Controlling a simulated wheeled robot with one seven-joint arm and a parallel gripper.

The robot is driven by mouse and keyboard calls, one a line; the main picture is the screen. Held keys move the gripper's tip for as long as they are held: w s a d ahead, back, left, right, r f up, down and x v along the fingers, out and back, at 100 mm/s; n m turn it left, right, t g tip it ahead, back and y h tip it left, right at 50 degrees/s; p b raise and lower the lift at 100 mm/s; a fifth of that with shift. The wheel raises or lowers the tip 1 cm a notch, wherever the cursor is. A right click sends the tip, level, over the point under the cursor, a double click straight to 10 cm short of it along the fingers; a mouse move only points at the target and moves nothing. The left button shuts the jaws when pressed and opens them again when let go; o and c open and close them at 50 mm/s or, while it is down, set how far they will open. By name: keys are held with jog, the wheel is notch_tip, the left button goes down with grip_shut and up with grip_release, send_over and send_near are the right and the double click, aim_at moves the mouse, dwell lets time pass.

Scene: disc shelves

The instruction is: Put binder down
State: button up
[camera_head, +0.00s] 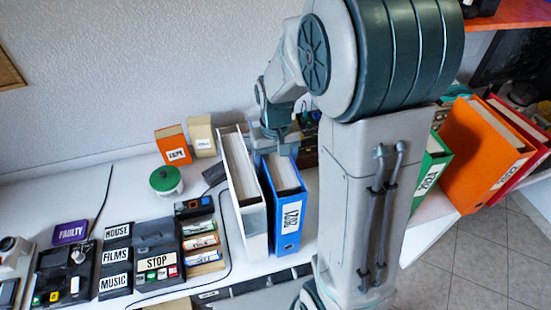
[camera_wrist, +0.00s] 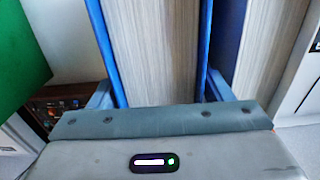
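A blue binder (camera_head: 288,205) labelled 2021 stands upright on the white desk (camera_head: 130,188), beside a white binder (camera_head: 243,190). My gripper (camera_head: 275,138) is at the top rear of the blue binder. In the wrist view, the blue binder (camera_wrist: 155,50) shows its pages and blue covers between my two fingers (camera_wrist: 160,95). The fingers lie against the covers on both sides, so the gripper looks shut on it. The binder's base looks level with the desk top; whether it bears fully on the desk is hard to tell.
A green binder (camera_head: 433,165), an orange binder (camera_head: 483,150) and a red binder (camera_head: 533,150) stand at the right.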

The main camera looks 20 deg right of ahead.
notch_tip(320, 180, up, 12)
jog(key=shift+r+b, duration=0.1)
jog(key=shift+b, duration=0.2)
jog(key=shift+s+r, duration=0.15)
jog(key=shift+s, duration=0.15)
jog(key=s+f+t, duration=0.1)
jog(key=s+t, duration=0.2)
jog(key=s, duration=1)
jog(key=shift+s+f+t, duration=0.2)
jog(key=shift+s+t, duration=0.1)
jog(key=shift+s, duration=0.05)
jog(key=shift+c, duration=0.3)
